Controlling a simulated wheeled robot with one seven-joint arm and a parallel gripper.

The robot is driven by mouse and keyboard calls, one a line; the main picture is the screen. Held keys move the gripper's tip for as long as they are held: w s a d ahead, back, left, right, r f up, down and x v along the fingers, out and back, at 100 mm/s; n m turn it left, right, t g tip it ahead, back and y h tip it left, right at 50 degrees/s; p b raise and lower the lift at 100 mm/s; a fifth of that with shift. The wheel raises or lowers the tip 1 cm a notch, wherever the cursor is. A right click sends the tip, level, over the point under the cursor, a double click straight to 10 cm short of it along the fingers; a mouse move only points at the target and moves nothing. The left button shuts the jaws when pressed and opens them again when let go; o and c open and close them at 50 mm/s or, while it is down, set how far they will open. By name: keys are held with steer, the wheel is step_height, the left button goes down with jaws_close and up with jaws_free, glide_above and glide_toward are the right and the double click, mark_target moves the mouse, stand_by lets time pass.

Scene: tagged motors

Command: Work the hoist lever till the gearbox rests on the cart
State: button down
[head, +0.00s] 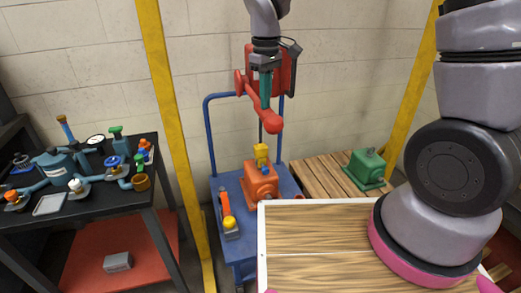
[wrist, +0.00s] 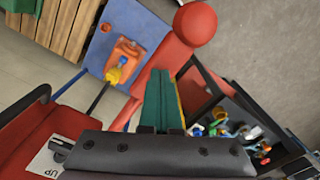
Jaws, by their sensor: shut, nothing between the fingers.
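The red hoist lever (head: 262,108) angles down from the red hoist body (head: 288,72) to a ball end; its ball also shows in the wrist view (wrist: 195,24). My gripper (head: 266,94) has green fingers, shut and empty, right by the lever's arm; I cannot tell whether they touch it. In the wrist view the fingers (wrist: 159,92) lie beside the lever. The orange gearbox (head: 261,188) is at the blue cart's deck (head: 285,180), with a yellow hook block (head: 261,154) at its top. I cannot tell whether it rests on the deck or hangs just above.
A green gearbox (head: 364,169) stands on a wooden pallet (head: 318,176) right of the cart. A dark bench (head: 100,202) with pipe parts stands at left. Yellow posts (head: 167,110) flank the hoist. An "UP" label (wrist: 50,160) shows on the red hoist body.

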steer(key=shift+f, duration=2.8)
step_height(320, 180, up, 13)
steer(key=w, duration=0.1)
steer(key=shift+a+r, duration=0.15)
steer(key=shift+r, duration=0.05)
steer(key=shift+f, duration=0.15)
stand_by(0.3)
